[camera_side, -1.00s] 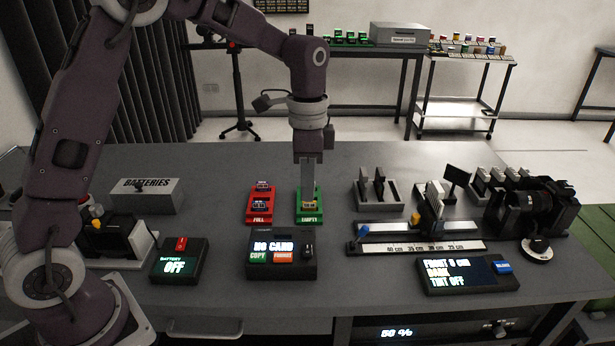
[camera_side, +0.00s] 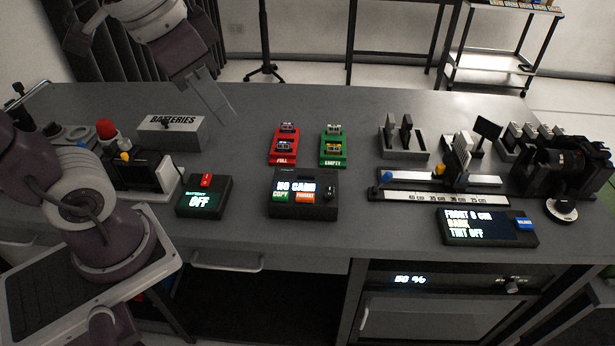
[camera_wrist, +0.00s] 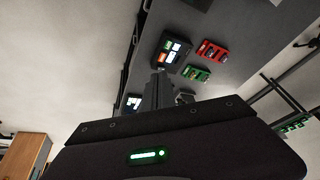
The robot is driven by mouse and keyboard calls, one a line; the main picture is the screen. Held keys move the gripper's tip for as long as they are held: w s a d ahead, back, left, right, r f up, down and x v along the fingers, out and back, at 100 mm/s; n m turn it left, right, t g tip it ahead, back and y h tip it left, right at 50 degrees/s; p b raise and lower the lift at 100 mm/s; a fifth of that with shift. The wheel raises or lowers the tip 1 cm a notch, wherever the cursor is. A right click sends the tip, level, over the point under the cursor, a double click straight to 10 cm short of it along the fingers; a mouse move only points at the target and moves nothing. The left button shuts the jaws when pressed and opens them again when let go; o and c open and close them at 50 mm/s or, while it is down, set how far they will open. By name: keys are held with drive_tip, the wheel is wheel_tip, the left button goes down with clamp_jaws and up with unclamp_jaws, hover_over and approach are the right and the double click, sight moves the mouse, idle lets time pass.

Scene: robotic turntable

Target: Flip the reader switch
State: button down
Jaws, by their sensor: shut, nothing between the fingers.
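The card reader (camera_side: 290,210) is a black box on the table front, its screen reading "NO CARD" above a green COPY button (camera_side: 281,195) and an orange FORMAT button (camera_side: 305,197). A small dark switch (camera_side: 329,193) sits at its right end; its position is too small to tell. The reader also shows in the wrist view (camera_wrist: 181,62), upper middle. My gripper (camera_side: 229,117) is shut and empty, tilted in the air, apart from the reader and up-left of it in the side view. Its fingers also show in the wrist view (camera_wrist: 159,75).
A red FULL tray (camera_side: 275,155) and green EMPTY tray (camera_side: 343,158) stand behind the reader. A battery box (camera_side: 191,212) reading OFF is left of it, and a BATTERIES bin (camera_side: 184,139) is farther back. A slider rail (camera_side: 400,196) lies right.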

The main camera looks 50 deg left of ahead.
drive_tip(key=shift+n+t, duration=0.5)
drive_tip(key=shift+n, duration=0.4)
drive_tip(key=s, duration=0.1)
drive_tip(key=s+f, duration=0.1)
drive_tip(key=s, duration=0.2)
drive_tip(key=shift+s+f, duration=0.3)
drive_tip(key=shift+s, duration=0.1)
drive_tip(key=c, duration=1.8)
unclamp_jaws()
drive_tip(key=shift+s+f, duration=0.1)
drive_tip(key=shift+s, duration=0.05)
drive_tip(key=shift+o, duration=1)
drive_tip(key=w+n+g+h, duration=0.1)
drive_tip(key=w+n+g, duration=0.2)
drive_tip(key=w, duration=0.7)
drive_tip(key=shift+w+d+r, duration=0.15)
drive_tip(key=shift+d+r, duration=0.1)
drive_tip(key=shift+r, duration=0.2)
drive_tip(key=n+g+h, duration=0.2)
drive_tip(key=n+g, duration=0.4)
hover_over(330, 191)
drive_tip(key=w+a, duration=0.2)
drive_tip(key=a, duration=0.1)
wheel_tip(330, 191, down, 17)
drive_tip(key=x, duration=0.6)
drive_tip(key=shift+w+d+f, duration=0.2)
drive_tip(key=shift+w+d, duration=0.1)
drive_tip(key=shift+s+d+f, duration=0.1)
drive_tip(key=shift+f, duration=0.3)
drive_tip(key=shift+c, duration=0.2)
